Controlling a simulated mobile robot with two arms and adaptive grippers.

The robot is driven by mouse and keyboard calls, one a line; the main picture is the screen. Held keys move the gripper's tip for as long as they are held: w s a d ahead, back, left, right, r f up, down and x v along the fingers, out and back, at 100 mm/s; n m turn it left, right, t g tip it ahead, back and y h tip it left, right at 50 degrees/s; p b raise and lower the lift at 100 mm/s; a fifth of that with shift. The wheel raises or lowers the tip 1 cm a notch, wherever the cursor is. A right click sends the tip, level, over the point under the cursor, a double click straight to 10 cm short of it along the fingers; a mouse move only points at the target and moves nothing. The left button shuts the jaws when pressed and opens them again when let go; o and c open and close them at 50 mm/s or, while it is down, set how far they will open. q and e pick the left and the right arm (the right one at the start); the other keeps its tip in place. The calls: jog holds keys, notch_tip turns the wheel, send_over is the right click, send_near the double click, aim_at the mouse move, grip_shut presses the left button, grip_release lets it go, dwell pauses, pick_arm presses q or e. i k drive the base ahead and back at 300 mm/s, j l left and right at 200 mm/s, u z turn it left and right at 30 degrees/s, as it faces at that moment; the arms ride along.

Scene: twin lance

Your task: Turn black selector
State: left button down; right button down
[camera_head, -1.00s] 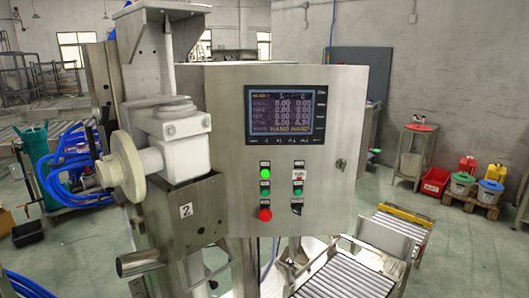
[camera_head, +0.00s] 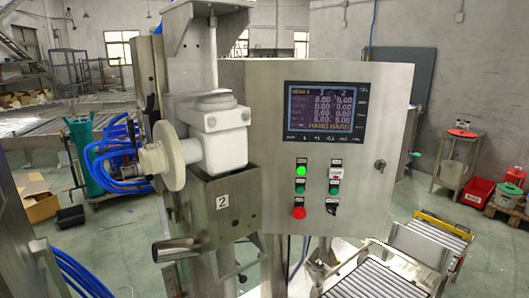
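The black selector (camera_head: 332,208) is a small dark knob at the lower right of the button group on the grey metal control cabinet (camera_head: 352,150). Its exact pointing direction is too small to tell. Left of it is a red round button (camera_head: 298,213). Above are a lit green button (camera_head: 301,171), a darker green button (camera_head: 300,189), and another green one (camera_head: 334,190) in the right column. A screen (camera_head: 326,111) above them shows numbers and "HAND HAND". Neither of my grippers is in view.
A machine column with a white housing (camera_head: 212,135), a handwheel (camera_head: 170,156) and a protruding metal tube (camera_head: 175,249) stands left of the cabinet. A roller conveyor (camera_head: 372,282) lies below right. Blue hoses (camera_head: 85,275) lie at lower left. Open floor shows at right.

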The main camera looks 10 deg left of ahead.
aim_at(332, 210)
jog(key=i+l+u, duration=0.1)
jog(key=l, duration=0.35)
jog(key=i+l+u, duration=0.1)
jog(key=l, duration=0.35)
jog(key=i+l+u, duration=0.1)
jog(key=l, duration=0.35)
jog(key=i+l+u, duration=0.1)
jog(key=l, duration=0.35)
jog(key=i+l+u, duration=0.1)
jog(key=l, duration=0.4)
jog(key=i, duration=0.05)
